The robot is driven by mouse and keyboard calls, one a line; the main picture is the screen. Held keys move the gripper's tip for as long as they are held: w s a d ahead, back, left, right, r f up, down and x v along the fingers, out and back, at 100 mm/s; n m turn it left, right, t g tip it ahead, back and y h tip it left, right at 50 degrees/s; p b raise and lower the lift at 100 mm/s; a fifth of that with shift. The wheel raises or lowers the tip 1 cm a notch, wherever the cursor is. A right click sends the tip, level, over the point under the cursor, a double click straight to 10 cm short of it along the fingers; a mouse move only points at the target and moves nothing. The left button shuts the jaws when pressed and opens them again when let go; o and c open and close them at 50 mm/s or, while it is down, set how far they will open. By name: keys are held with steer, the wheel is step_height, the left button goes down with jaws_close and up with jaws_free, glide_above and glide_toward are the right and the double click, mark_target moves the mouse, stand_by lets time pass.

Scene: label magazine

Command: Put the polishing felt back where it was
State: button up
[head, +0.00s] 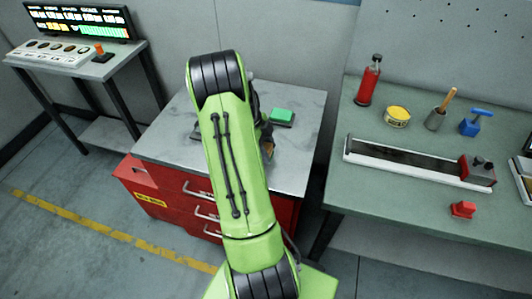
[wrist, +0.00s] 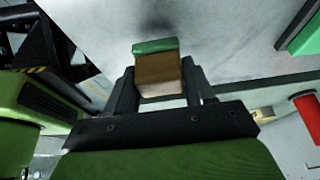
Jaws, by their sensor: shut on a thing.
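My gripper (wrist: 158,92) is shut on a tan block with a green end (wrist: 158,72), which looks like the polishing felt. The block shows between the two dark fingers in the wrist view, with a grey surface beyond its green end. I cannot tell whether it touches that surface. In the head view my green arm reaches over the grey-topped red cabinet (head: 300,165) and hides most of the gripper. A bit of brown (head: 268,148) shows right of the arm. A separate green block on a dark base (head: 282,116) sits on the cabinet top.
The workbench (head: 365,215) at right holds a long tray (head: 410,167), a red bottle (head: 369,80), a yellow tin (head: 397,116), a brush pot (head: 436,119), a blue-handled tool (head: 472,127) and a red piece (head: 463,209). A console table (head: 95,68) stands at left.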

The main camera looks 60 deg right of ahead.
steer(key=shift+f, duration=0.85)
steer(key=shift+w, duration=0.1)
steer(key=shift+f, duration=0.15)
steer(key=o, duration=1)
